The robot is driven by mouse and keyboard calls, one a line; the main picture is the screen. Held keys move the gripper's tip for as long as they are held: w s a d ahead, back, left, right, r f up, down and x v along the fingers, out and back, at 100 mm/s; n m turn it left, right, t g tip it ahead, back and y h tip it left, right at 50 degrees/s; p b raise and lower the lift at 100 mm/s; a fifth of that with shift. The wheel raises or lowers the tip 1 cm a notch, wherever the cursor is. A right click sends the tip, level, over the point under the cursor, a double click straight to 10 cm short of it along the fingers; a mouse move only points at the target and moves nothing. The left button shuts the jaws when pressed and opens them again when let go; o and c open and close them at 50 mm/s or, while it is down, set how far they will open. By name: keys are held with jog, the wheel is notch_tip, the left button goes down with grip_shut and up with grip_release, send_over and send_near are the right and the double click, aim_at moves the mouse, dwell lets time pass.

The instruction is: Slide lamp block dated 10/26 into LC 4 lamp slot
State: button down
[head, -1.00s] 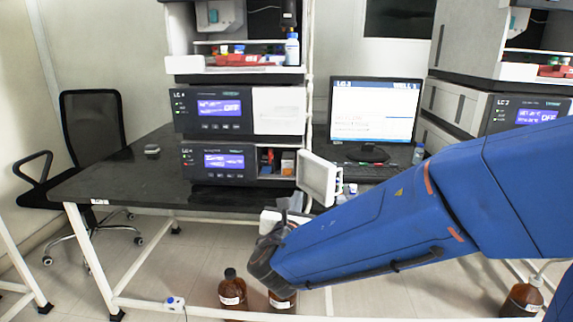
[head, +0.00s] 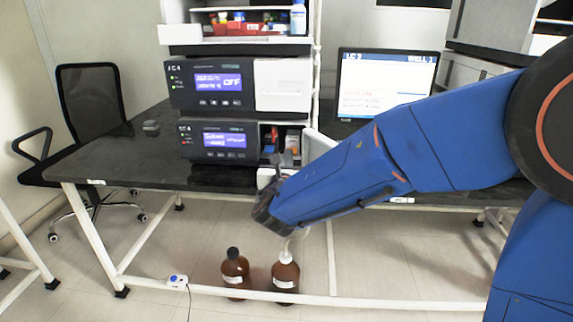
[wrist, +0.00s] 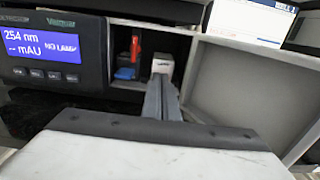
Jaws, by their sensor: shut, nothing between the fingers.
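The lower LC 4 unit (head: 218,141) has its side compartment open, and in the wrist view its display (wrist: 45,42) reads "254 nm, -- mAU, NO LAMP". A small pale block (wrist: 163,63) with a dark-lettered label stands in the right part of that compartment, just beyond my fingertips. The date on it is too small to read. My gripper (wrist: 161,88) is shut and empty, pointing at the opening; I cannot tell whether its tips touch the block. In the head view my gripper (head: 284,160) is in front of the compartment. The lamp slot itself cannot be made out.
An open white door (wrist: 245,85) stands to the right of the compartment. A red piece (wrist: 135,46) and a blue piece (wrist: 125,73) sit at the compartment's left. Another LC unit (head: 220,85) is stacked above. Brown bottles (head: 235,268) stand on the floor below.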

aim_at(291, 142)
jog(key=shift+w+d, duration=0.1)
jog(key=shift+w, duration=2.65)
jog(key=shift+w, duration=0.7)
jog(key=shift+w+r, duration=0.2)
jog(key=shift+r, duration=0.05)
jog(key=shift+d, duration=0.1)
